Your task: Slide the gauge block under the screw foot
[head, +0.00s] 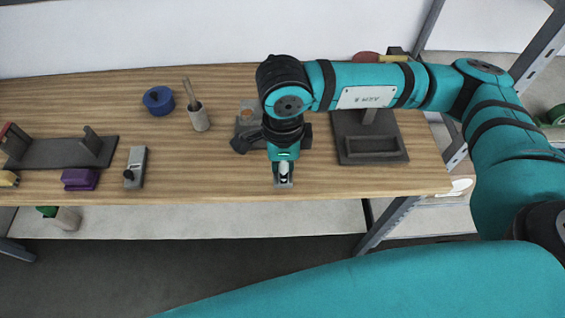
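My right gripper (284,176) points down over the front part of the wooden table, right of centre. A small grey and white piece shows at its fingertips; I cannot tell whether it is a held part or the fingers themselves. Whether the fingers are open or shut is unclear. Behind the gripper stands a grey fixture (247,116) with a brownish round top, partly hidden by my arm. I cannot pick out the gauge block or the screw foot for certain. A grey metal piece with a black knob (136,166) lies left of the gripper. My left gripper is not in view.
A dark fixture (372,157) stands right of the gripper. On the left are a grey base with an upright plate (60,153), a purple block (80,180), a blue roll (158,100) and a cup holding a stick (199,119).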

